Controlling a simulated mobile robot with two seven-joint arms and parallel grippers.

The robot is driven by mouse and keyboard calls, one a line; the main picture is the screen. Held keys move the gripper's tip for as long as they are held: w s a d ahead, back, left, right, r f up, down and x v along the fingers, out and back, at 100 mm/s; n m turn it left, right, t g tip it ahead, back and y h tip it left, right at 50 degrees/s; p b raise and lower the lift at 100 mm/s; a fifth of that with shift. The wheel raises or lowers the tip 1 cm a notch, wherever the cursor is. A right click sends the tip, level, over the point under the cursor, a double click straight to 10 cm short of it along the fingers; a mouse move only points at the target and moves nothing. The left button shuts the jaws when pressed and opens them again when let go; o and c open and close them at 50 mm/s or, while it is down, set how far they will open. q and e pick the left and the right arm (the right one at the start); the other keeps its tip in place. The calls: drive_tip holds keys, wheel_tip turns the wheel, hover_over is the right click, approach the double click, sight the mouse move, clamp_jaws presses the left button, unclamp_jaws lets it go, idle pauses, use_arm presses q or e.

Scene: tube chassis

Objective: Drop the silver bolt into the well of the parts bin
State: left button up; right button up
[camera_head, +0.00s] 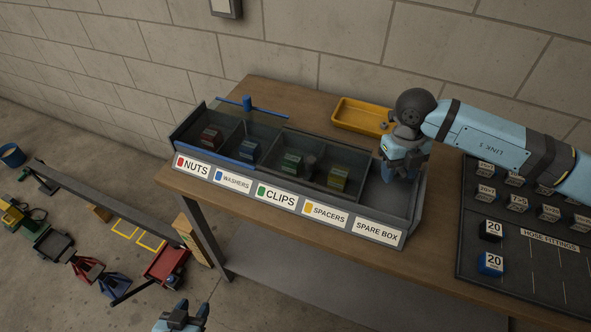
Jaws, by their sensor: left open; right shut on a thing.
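The parts bin (393,238) is a long dark tray on the workbench, with labelled compartments. Its rightmost well, labelled SPARE BOX (377,232), is uncovered and its visible floor is bare. My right gripper (402,176) points down over this well, near its back left part. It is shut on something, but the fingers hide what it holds. I cannot clearly make out the silver bolt. A small greyish spot (383,127) shows at the yellow tray's right end, too small to identify. My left gripper (184,316) is open and low at the bottom edge, away from the bench.
Clear covers with a blue handle (248,103) and a grey knob (311,162) seem to lie over the other compartments, which hold small boxes. A yellow tray (359,112) stands behind the bin. A dark fittings board (480,264) lies to the right. Bare bench shows in front.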

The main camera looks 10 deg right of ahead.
drive_tip(key=o, duration=1)
drive_tip(key=shift+r, duration=0.15)
drive_tip(key=r, duration=0.4)
drive_tip(key=w+r, duration=0.1)
drive_tip(key=r, duration=0.4)
drive_tip(key=w+r+b, duration=0.1)
drive_tip(key=r, duration=0.3)
drive_tip(key=shift+r, duration=0.25)
drive_tip(key=shift+s+f, duration=0.1)
